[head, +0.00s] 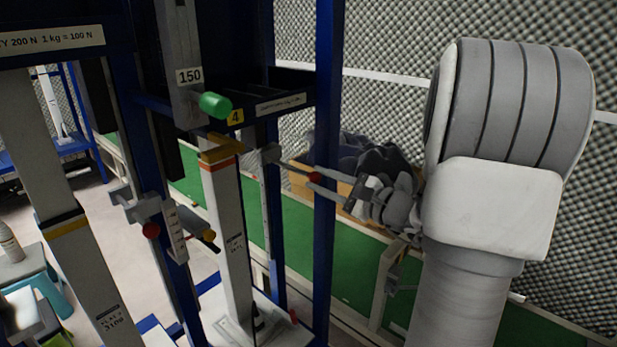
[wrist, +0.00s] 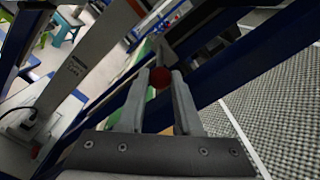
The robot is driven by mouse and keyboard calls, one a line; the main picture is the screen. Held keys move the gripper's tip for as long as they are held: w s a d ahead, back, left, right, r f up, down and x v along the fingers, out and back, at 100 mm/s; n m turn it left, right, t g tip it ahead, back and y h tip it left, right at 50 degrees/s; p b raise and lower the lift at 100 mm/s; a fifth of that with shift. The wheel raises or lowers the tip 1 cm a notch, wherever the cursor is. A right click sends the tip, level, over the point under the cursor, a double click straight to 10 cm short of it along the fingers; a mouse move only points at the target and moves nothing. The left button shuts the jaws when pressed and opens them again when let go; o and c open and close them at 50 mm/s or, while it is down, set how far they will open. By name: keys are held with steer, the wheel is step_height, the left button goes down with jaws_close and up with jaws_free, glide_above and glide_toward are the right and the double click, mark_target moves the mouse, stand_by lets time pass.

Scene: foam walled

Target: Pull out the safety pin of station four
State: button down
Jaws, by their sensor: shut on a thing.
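Station four carries a yellow label "4" (head: 235,116) on its blue frame, with a white column (head: 230,240) below it. The safety pin has a red ball knob (head: 315,177), which also shows in the wrist view (wrist: 160,77). A grey rod runs from the knob toward a grey bracket (head: 270,154) on the station; I cannot tell how deep the pin sits. My gripper (head: 325,184) reaches in from the right past a blue post. In the wrist view my gripper (wrist: 161,84) has its fingertips on both sides of the red knob, shut on it.
A blue upright post (head: 326,120) stands close to my gripper. A neighbouring station has another red knob (head: 151,230) at left. A green handle (head: 215,105) juts out above. A box of dark foam-like pieces (head: 365,155) lies behind on the green surface.

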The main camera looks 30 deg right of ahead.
steer(key=shift+s+d, duration=0.1)
steer(key=c, duration=0.9)
jaws_free()
steer(key=shift+s, duration=0.1)
steer(key=shift+o, duration=0.2)
steer(key=p+v, duration=0.1)
steer(key=v, duration=1.6)
steer(key=shift+s+p, duration=0.2)
steer(key=shift+p, duration=0.1)
